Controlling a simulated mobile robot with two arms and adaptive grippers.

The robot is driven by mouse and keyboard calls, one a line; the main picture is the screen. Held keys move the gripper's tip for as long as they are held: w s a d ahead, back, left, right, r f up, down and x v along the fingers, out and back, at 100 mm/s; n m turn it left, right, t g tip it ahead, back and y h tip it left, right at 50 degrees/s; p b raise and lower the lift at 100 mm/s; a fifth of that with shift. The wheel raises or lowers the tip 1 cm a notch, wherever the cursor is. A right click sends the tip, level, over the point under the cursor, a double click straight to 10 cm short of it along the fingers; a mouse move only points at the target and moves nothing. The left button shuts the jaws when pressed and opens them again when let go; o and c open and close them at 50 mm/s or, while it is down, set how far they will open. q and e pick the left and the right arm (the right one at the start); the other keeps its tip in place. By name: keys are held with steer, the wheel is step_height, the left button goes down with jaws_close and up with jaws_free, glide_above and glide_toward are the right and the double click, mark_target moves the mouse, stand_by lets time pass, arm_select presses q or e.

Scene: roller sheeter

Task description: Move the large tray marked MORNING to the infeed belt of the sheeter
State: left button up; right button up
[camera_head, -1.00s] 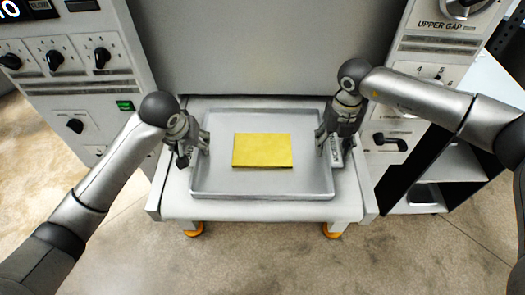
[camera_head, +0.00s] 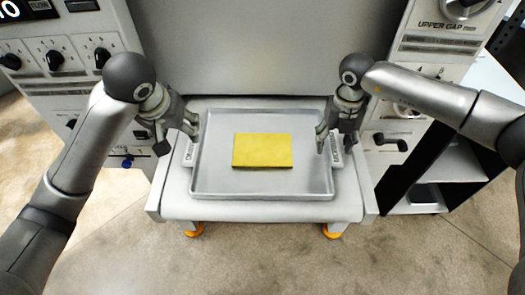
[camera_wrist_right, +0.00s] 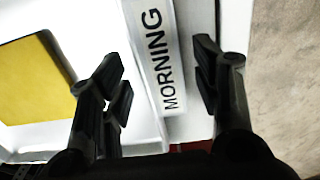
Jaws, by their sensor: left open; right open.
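The large grey metal tray (camera_head: 262,190) lies flat on the white infeed bed (camera_head: 178,195) of the sheeter, with a yellow slab (camera_head: 262,150) in it. A label plate is on each side handle; the right one (camera_wrist_right: 161,62) reads MORNING in the right wrist view. My left gripper (camera_head: 190,124) is open at the tray's left side, above its label plate (camera_head: 190,153). My right gripper (camera_head: 328,140) is open at the tray's right side. In the right wrist view its fingers (camera_wrist_right: 160,85) stand apart on either side of the MORNING plate; I see no grip on it.
The sheeter's control panels stand left (camera_head: 62,60) and right (camera_head: 440,40), with knobs. A black lever (camera_head: 390,142) juts from the right panel near my right gripper. The floor in front is clear.

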step_height(320, 180, up, 11)
steer(key=shift+f, duration=0.15)
steer(key=shift+f, duration=0.1)
stand_by(0.5)
